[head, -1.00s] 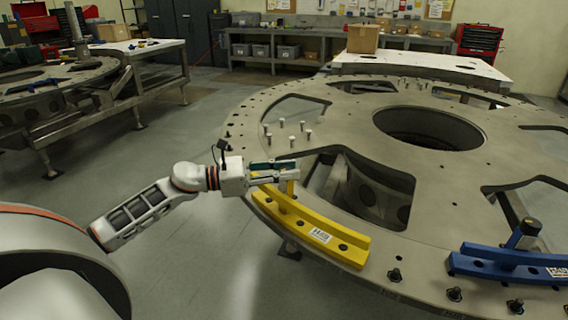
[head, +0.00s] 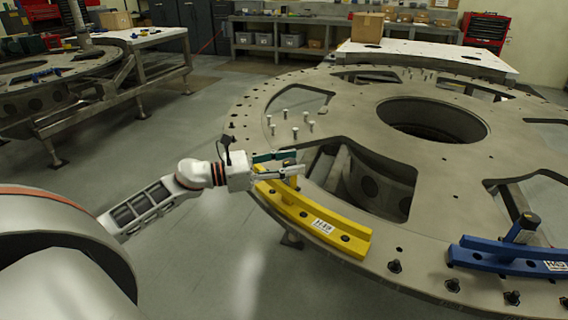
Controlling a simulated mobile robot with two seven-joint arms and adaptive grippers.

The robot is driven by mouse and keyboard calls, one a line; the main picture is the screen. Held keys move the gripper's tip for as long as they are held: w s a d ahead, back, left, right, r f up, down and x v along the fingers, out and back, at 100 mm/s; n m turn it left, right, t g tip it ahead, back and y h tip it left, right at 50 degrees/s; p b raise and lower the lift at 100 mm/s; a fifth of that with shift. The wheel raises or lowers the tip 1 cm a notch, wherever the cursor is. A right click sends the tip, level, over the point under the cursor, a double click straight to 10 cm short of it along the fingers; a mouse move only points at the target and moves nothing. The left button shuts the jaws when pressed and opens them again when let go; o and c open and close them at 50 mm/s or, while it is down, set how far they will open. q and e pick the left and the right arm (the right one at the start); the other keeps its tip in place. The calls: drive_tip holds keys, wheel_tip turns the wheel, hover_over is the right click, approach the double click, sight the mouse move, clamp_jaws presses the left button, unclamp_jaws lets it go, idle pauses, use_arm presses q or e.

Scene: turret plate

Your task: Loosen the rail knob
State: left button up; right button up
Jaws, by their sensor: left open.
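A yellow rail (head: 318,223) with a white label lies along the near left rim of the grey turret plate (head: 415,220). A small upright post, seemingly its knob (head: 292,181), stands at the rail's far left end and is partly hidden by my gripper. My left gripper (head: 290,164) is open at that end, with its fingers around or just beside the knob top; I cannot tell if they touch it. A blue rail (head: 500,258) with a dark-topped upright knob (head: 525,226) sits on the rim at the right. My right gripper is not in view.
Several pale pegs (head: 295,130) stand on the plate beyond my gripper. Dark bolts (head: 395,266) line the near rim. The plate has large cutouts and a round central hole (head: 432,120). A cardboard box (head: 367,27) stands on a table behind. The floor at left is open.

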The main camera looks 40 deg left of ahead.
use_arm(q)
drive_tip(key=v, duration=1.2)
idle(0.4)
drive_tip(key=s+d+f+n+t+y, duration=0.1)
drive_tip(key=s+d+f+n+y, duration=0.2)
drive_tip(key=f+n, duration=0.8)
drive_tip(key=s+d+f+n+t+y, duration=0.15)
drive_tip(key=d+f+n+y, duration=0.3)
drive_tip(key=f+n, duration=0.75)
drive_tip(key=s+d+f+n+g, duration=0.2)
drive_tip(key=s+d+f+n, duration=0.3)
drive_tip(key=d+n, duration=0.3)
drive_tip(key=s+d+f+n+g+y, duration=0.1)
drive_tip(key=s+d+f+n+g, duration=0.2)
drive_tip(key=s+d+f+n, duration=0.3)
drive_tip(key=d+f+n, duration=0.2)
drive_tip(key=d, duration=0.1)
drive_tip(key=shift+f+n+g, duration=0.15)
drive_tip(key=shift+n+g, duration=0.2)
drive_tip(key=shift+n, duration=0.05)
